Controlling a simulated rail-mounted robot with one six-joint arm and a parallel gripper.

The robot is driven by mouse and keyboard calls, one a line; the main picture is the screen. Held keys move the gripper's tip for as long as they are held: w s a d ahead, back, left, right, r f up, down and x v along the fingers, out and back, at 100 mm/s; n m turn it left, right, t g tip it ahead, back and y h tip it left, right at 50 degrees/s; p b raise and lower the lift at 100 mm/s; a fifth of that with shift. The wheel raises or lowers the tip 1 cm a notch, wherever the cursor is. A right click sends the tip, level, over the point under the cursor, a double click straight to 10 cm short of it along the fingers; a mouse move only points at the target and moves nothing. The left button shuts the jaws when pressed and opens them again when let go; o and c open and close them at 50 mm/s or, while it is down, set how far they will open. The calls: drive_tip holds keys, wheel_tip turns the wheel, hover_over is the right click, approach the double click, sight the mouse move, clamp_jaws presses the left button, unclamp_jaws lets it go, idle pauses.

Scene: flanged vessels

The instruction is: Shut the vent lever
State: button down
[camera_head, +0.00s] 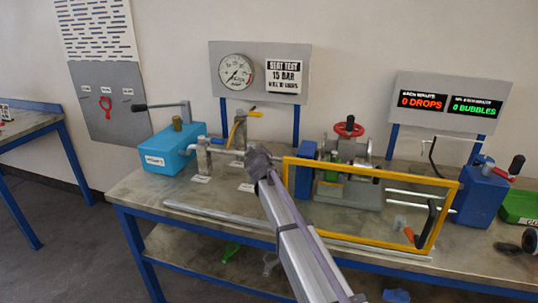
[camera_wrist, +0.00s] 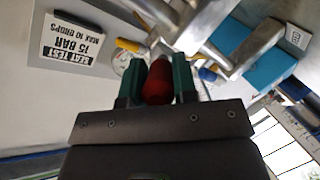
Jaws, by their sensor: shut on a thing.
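My gripper (camera_wrist: 158,66) has its two green fingers shut on a red rounded grip (camera_wrist: 158,88) in the wrist view. The grip looks like the vent lever's handle, but its joint to the pipework is not clear. In the head view my dark wrist end (camera_head: 259,158) is in front of the metal valve posts on the bench and hides the fingers and the red grip. The lever's exact angle cannot be told.
A pressure gauge (camera_head: 236,72) is on the panel behind. A blue pump box (camera_head: 171,151) with a long handle stands left. A yellow frame guard (camera_head: 373,172) stands close right, around a vessel with a red handwheel (camera_head: 349,127). The display (camera_head: 447,103) reads 0 drops, 0 bubbles.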

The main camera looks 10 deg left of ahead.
idle(0.3)
drive_tip(key=c, duration=0.9)
unclamp_jaws()
